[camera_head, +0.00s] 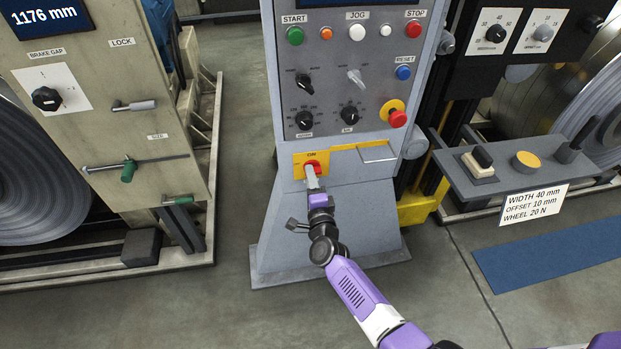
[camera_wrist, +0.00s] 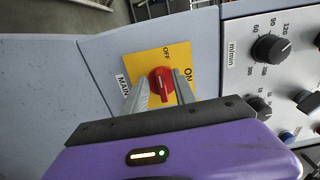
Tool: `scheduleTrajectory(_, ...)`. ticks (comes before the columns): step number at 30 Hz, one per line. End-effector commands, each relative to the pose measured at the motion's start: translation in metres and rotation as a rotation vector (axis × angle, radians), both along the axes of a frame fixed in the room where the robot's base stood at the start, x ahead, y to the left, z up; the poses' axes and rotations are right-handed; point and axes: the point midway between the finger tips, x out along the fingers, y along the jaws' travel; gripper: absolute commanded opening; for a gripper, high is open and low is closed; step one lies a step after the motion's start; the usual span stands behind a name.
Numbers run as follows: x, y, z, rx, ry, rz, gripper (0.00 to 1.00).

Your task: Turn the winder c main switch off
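The main switch is a red rotary knob (camera_wrist: 161,86) on a yellow plate (camera_wrist: 146,63) marked ON and OFF, with a MAIN label beside it. In the head view the yellow plate (camera_head: 299,160) sits low on the grey console, with the red knob (camera_head: 316,165) partly hidden by my gripper (camera_head: 312,176). In the wrist view my gripper (camera_wrist: 161,82) points at the knob, with one finger on each side of it. The fingers are apart; whether they touch the knob is unclear. Which mark the knob points to is hard to tell.
The grey console (camera_head: 340,190) carries buttons, dials and a red emergency stop (camera_head: 398,118) above and right of the switch. A metal handle (camera_head: 378,152) juts out just right of the plate. Beige machinery (camera_head: 130,90) stands left, and a control shelf (camera_head: 480,185) stands right.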

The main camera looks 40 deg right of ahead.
Motion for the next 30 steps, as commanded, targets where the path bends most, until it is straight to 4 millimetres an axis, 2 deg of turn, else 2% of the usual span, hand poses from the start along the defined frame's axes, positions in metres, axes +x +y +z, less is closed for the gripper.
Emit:
scheduleTrajectory(8, -0.003, 0.001, 0.001, 0.001, -0.001, -0.001, 0.33)
scheduleTrajectory(21, -0.055, 0.036, 0.0, 0.001, 0.0, 0.0, 0.33)
scheduleTrajectory(30, -0.065, 0.044, 0.0, 0.0, 0.0, 0.0, 0.33)
